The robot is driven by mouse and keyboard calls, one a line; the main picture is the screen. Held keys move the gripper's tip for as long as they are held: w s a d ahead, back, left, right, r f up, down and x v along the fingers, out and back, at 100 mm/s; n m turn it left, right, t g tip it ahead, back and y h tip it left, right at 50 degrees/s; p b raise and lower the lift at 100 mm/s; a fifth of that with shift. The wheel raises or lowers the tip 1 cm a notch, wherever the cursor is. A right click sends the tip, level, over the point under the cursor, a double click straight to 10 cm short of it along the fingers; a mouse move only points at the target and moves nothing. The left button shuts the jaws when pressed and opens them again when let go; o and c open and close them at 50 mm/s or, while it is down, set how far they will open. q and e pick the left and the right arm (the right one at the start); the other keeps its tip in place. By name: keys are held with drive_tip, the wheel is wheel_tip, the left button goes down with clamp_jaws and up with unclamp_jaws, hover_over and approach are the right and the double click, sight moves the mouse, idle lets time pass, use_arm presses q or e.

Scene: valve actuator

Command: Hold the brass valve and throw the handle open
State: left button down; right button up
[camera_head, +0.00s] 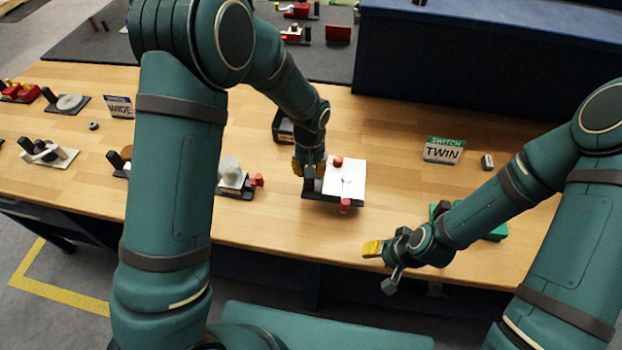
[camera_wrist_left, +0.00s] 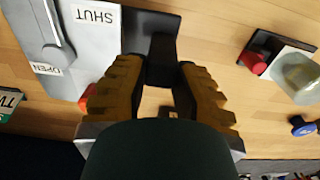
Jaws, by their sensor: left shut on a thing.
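A valve unit with a white-grey body (camera_head: 347,182) and red ends stands near the bench's front edge. No brass colour shows on it. In the left wrist view its grey body (camera_wrist_left: 98,45) carries SHUT and OPEN labels and a grey lever (camera_wrist_left: 57,50). A black upright post (camera_wrist_left: 161,55) stands at its side on a dark base. My left gripper (camera_head: 308,172) is shut on this post, with its yellow fingers (camera_wrist_left: 160,88) on either side. The exact contact is partly hidden. My right gripper (camera_head: 382,266) is empty, fingers apart, in front of the bench edge, right of the valve.
A similar unit with a pale translucent block (camera_head: 231,170) and red knob stands left of the valve. A TWIN sign (camera_head: 443,149) and a small grey block (camera_head: 487,161) stand right. A green item (camera_head: 497,233) lies partly behind my right arm.

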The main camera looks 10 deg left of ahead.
sight(310, 183)
use_arm(q)
wheel_tip(310, 183, up, 2)
drive_tip(key=shift+w+r, duration=0.1)
drive_tip(key=shift+r, duration=0.15)
wheel_tip(310, 183, down, 6)
drive_tip(key=shift+r, duration=0.15)
use_arm(e)
drive_tip(key=shift+w, duration=0.1)
use_arm(q)
drive_tip(key=shift+f+h, duration=0.3)
drive_tip(key=shift+f, duration=0.8)
drive_tip(key=shift+f, duration=0.4)
idle(0.3)
